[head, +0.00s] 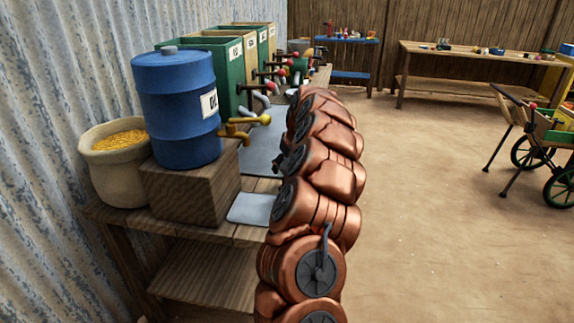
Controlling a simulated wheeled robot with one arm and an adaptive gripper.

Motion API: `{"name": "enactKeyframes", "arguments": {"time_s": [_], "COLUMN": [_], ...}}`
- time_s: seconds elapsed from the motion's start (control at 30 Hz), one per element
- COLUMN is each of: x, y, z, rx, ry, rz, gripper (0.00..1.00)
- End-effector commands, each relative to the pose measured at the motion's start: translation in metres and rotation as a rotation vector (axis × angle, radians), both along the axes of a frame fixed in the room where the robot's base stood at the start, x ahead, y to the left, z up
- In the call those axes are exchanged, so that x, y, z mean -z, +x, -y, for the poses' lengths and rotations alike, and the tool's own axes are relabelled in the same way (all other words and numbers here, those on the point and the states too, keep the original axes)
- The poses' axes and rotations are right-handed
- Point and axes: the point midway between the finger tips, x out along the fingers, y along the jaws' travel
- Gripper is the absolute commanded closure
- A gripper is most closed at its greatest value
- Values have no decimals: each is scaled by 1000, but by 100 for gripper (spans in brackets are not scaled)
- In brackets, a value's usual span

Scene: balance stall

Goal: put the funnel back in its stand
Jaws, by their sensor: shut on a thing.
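I cannot make out the funnel or its stand in the head view. My copper-coloured arm runs up the middle of the picture, along the right side of the stall bench (250,235), and covers part of the bench. My gripper is not discernible; it is hidden behind the arm links. A small dark part shows at the arm's left edge, but I cannot tell what it is. Whatever the gripper holds is hidden too.
A blue barrel (175,105) with a brass tap (243,126) stands on a wooden block (190,190). Beside it are a sack of yellow grain (118,165) and green bins (228,75). A wheeled cart (545,145) stands right; the sandy floor between is clear.

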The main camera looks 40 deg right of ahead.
Motion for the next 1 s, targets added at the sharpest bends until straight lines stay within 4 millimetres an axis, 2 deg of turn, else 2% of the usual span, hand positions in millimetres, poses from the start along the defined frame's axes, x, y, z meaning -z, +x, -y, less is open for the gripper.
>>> {"name": "enactKeyframes", "arguments": {"time_s": [0.47, 1.0], "x": [0, 11], "y": [0, 0], "z": [0, 0], "rx": [0, 0], "ry": [0, 0], "rz": [0, 0], "gripper": [48, 48]}}
